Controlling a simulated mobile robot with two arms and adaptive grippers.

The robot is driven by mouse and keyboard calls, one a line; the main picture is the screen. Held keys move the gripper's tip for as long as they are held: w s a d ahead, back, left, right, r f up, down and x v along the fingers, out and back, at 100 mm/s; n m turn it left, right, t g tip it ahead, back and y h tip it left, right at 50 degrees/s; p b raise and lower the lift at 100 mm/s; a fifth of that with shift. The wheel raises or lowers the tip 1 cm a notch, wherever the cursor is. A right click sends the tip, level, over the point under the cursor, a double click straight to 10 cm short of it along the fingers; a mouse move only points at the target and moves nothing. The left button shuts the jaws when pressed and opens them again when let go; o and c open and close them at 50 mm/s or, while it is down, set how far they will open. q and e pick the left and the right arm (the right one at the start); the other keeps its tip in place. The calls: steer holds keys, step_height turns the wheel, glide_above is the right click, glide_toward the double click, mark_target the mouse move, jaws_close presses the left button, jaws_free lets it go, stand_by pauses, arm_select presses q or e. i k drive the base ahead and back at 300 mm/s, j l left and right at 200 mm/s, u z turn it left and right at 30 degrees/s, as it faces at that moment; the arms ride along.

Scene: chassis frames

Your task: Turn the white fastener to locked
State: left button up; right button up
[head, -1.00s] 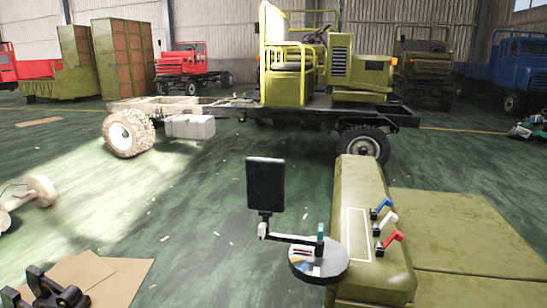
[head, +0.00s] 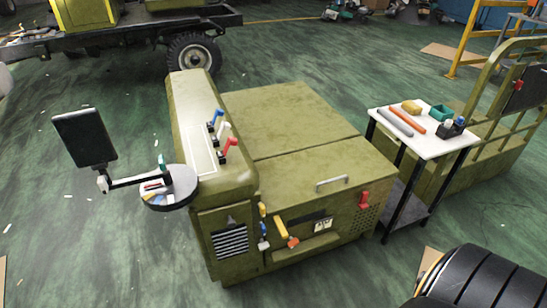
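The white fastener (head: 224,130) looks like a small white lever on a dark base. It sits on top of the olive console (head: 190,110), between a blue lever (head: 215,119) and a red lever (head: 229,145). The white lever is tilted up and to the right, like its neighbours. Smaller fittings sit on the cabinet front: a yellow one (head: 262,209), a blue and white one (head: 263,236), an orange handle (head: 289,238) and a red latch (head: 363,200). I cannot tell any lock marking. Neither of my grippers is in view.
A tablet (head: 84,137) on an arm and a round tray (head: 170,190) stick out left of the console. A white-topped table (head: 425,143) with small items stands right of the cabinet. A ribbed black object (head: 485,280) fills the bottom right corner. Floor in front is clear.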

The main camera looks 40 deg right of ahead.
mark_target(264, 245)
steer(key=l, duration=0.55)
steer(key=k+l+u, duration=0.1)
steer(key=l, duration=0.45)
steer(key=k+l, duration=0.1)
steer(key=l, duration=0.45)
steer(key=k+l+u, duration=0.1)
steer(key=l, duration=0.45)
steer(key=k+l, duration=0.1)
steer(key=l, duration=0.45)
steer(key=u, duration=0.05)
